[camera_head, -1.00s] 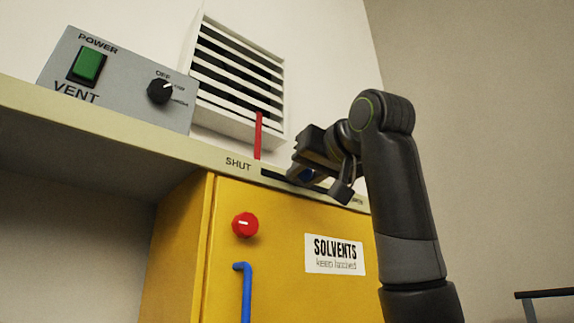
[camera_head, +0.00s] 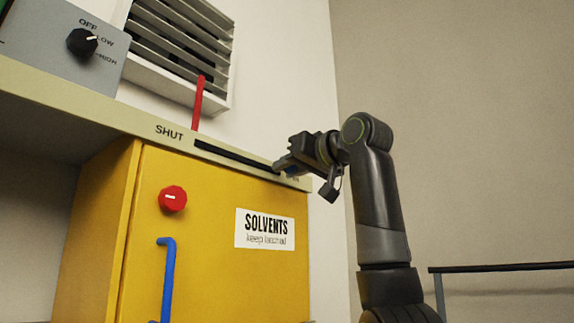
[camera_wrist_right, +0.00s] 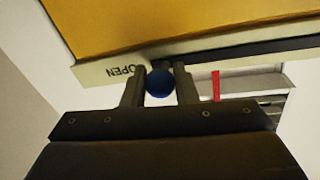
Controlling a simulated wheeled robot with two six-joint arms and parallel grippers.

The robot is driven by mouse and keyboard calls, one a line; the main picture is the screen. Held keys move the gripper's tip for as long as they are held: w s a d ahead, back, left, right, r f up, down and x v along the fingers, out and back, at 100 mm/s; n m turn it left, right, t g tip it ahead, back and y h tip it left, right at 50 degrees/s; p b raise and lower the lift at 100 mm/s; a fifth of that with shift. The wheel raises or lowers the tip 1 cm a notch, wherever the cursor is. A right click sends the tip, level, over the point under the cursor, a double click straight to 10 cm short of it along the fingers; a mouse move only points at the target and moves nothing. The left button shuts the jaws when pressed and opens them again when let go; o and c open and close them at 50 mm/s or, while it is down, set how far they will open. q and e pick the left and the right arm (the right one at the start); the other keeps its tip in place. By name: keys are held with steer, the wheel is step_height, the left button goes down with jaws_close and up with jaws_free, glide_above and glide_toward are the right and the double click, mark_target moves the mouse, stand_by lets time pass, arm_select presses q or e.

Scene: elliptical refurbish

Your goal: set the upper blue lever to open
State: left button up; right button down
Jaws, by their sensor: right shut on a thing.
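The upper blue lever shows as a round dark blue knob (camera_wrist_right: 159,83) between the fingers of my right gripper (camera_wrist_right: 160,78) in the wrist view. The gripper is shut on it. In the head view my right gripper (camera_head: 284,168) is at the right end of the dark slot (camera_head: 235,157) in the shelf edge and mostly hides the lever. The slot has a SHUT label (camera_head: 169,132) at its left end. An OPEN label (camera_wrist_right: 125,71) is beside the knob in the wrist view. My left gripper is not in view.
Below the shelf is a yellow solvents cabinet (camera_head: 225,285) with a red knob (camera_head: 172,199) and a lower blue handle (camera_head: 167,280). A red lever (camera_head: 198,103) stands by the vent grille (camera_head: 180,45). A grey control box (camera_head: 62,45) sits at left. A dark rail (camera_head: 505,267) is at right.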

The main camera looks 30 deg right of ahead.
steer(key=c, duration=1.6)
jaws_free()
steer(key=shift+d+r, duration=0.1)
steer(key=shift+r, duration=0.05)
steer(key=o, duration=0.4)
steer(key=shift+w+d, duration=0.1)
steer(key=shift+d, duration=0.05)
steer(key=shift+o, duration=0.2)
steer(key=shift+s, duration=0.25)
steer(key=s+d+b, duration=0.2)
steer(key=s+b, duration=0.4)
steer(key=s, duration=1)
steer(key=shift+s+d, duration=0.35)
steer(key=shift+s, duration=0.05)
steer(key=shift+w+f, duration=0.1)
steer(key=shift+f, duration=0.1)
